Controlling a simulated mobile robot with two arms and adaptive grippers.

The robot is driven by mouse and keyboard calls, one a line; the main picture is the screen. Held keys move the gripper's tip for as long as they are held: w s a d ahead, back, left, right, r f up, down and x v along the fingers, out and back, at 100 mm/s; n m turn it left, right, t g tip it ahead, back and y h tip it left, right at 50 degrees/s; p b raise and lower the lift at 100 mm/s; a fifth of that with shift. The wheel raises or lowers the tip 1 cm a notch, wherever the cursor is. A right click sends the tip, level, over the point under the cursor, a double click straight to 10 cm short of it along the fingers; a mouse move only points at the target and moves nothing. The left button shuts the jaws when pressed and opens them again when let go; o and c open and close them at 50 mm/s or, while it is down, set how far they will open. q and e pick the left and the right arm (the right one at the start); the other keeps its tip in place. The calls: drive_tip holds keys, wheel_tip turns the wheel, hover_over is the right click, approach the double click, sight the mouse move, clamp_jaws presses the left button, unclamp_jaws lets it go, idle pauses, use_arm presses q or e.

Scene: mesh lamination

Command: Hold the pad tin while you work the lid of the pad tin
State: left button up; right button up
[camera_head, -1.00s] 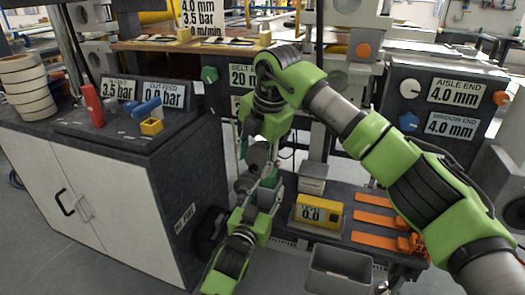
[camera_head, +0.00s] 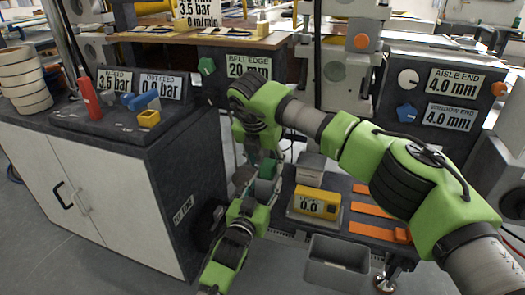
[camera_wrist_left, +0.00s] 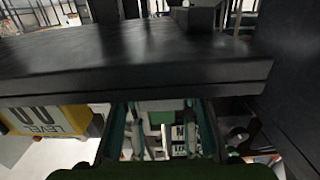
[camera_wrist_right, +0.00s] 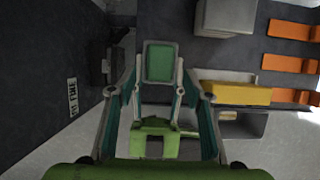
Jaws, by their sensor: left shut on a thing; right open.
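The pad tin seems to be the small green block (camera_wrist_right: 160,62) in the right wrist view. It also shows as a green block (camera_head: 265,188) in the head view. My left gripper (camera_head: 252,192) comes up from below and is shut on it. In the right wrist view its fingers (camera_wrist_right: 161,92) run along both sides of the tin. My right gripper (camera_head: 256,160) hangs down close above the tin, open; its fingers appear apart on either side of it. Whether they touch the tin, and the lid's seam, I cannot tell.
A dark low table (camera_head: 338,222) stands just beyond the grippers with a yellow level box (camera_head: 316,203), a grey block (camera_head: 310,168) and orange strips (camera_head: 373,210). A grey bin (camera_head: 336,262) stands before it. A cabinet (camera_head: 95,205) is at left.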

sight(266, 166)
drive_tip(key=shift+x, duration=1.55)
clamp_jaws()
drive_tip(key=shift+r, duration=0.25)
drive_tip(key=shift+r, duration=1.3)
drive_tip(key=shift+r, duration=0.1)
